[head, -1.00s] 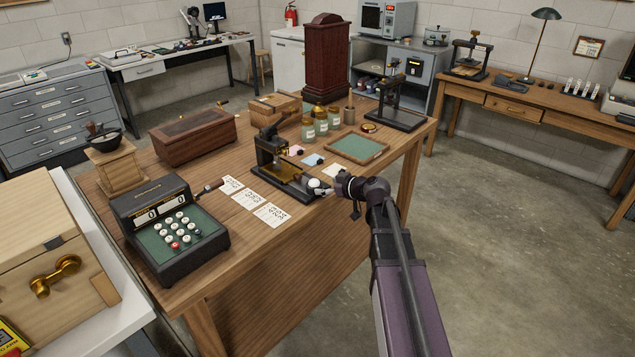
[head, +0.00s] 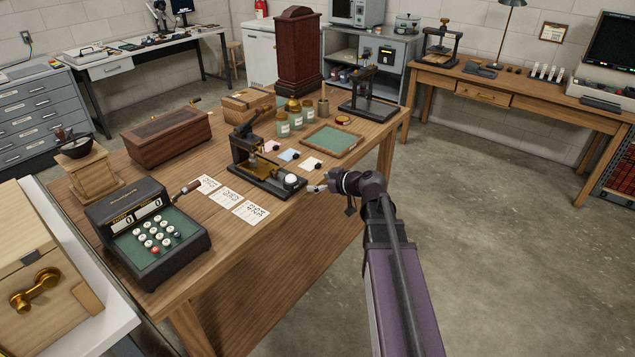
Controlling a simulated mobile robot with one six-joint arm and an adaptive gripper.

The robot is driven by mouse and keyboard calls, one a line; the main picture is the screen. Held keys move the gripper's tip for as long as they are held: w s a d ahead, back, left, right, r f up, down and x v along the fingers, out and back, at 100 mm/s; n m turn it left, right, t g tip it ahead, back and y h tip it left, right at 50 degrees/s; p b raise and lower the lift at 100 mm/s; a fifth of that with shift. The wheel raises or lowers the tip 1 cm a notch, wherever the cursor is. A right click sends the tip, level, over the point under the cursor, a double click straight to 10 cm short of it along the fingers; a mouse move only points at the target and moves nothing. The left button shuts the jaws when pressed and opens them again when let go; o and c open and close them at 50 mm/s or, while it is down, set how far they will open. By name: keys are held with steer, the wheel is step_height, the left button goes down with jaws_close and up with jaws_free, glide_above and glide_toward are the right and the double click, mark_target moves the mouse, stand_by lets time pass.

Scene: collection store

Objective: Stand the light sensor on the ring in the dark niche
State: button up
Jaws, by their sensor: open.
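A small white dome (head: 291,181), which looks like the light sensor, sits at the near right end of the black base (head: 268,184) of a stand with a brass plate, on the wooden table. My gripper (head: 314,188) is open, just right of the dome and near the table's front edge, with a small gap between them. Its fingers are small in the view and look empty. I cannot make out a ring. The dark niche cannot be told for certain; the upright part of the black stand (head: 243,150) is dark inside.
Printed cards (head: 228,197) and a cash register (head: 143,228) lie left of the stand. The floor (head: 480,220) to the right is clear.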

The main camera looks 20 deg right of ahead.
steer(key=s+a+f+m+g+h, duration=0.2)
steer(key=s+a+f+g, duration=0.3)
steer(key=s+a+f, duration=0.25)
steer(key=s+f+m+g+h, duration=0.4)
steer(key=s+m+g+h, duration=0.1)
steer(key=s, duration=0.7)
steer(key=shift+s+d+g+h, duration=0.35)
steer(key=shift+d+g+h, duration=0.05)
steer(key=shift+g+h, duration=0.1)
steer(key=c, duration=0.6)
